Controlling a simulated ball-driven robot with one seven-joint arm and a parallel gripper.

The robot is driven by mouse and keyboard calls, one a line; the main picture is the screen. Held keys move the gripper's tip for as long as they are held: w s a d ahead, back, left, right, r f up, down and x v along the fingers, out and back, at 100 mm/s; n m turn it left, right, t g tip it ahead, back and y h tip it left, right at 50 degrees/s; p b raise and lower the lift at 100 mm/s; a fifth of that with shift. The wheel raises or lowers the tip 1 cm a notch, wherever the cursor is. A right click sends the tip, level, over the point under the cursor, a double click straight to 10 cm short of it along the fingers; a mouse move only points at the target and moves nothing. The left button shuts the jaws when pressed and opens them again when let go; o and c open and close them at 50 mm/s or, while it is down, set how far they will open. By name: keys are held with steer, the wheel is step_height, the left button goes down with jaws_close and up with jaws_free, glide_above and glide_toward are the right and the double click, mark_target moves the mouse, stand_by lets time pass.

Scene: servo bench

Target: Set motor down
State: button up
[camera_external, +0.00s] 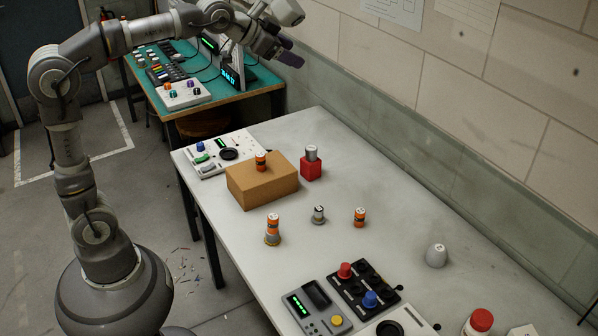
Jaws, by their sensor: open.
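My gripper (291,53) is raised at the top of the view, high above the far end of the white table (350,190). Its dark fingers are small here, open, with nothing seen between them. A silver cylinder (311,153) stands on a red block (311,169). An orange-and-black cylinder (261,161) stands on a brown box (262,186). Another orange cylinder (273,221) stands upright on a grey-yellow base (272,238). A small silver-and-black cylinder (318,214) and an orange one (359,217) stand on the tabletop. I cannot tell which one is the motor.
A white control panel (221,153) lies at the table's far left corner. A black tray (363,286) with red and blue knobs and a grey device (316,309) lie at the front. A grey dome (436,255) stands at right. The middle right of the table is clear.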

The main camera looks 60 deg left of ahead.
steer(key=s+a+r+n+t, duration=0.1)
steer(key=s+r+t, duration=0.1)
steer(key=s+r, duration=0.4)
steer(key=s+r+n+t, duration=0.2)
steer(key=s+r, duration=0.4)
steer(key=r, duration=0.5)
steer(key=shift+s+a, duration=0.3)
steer(key=shift+a, duration=0.05)
steer(key=shift+f+b, duration=0.9)
steer(key=shift+b, duration=0.15)
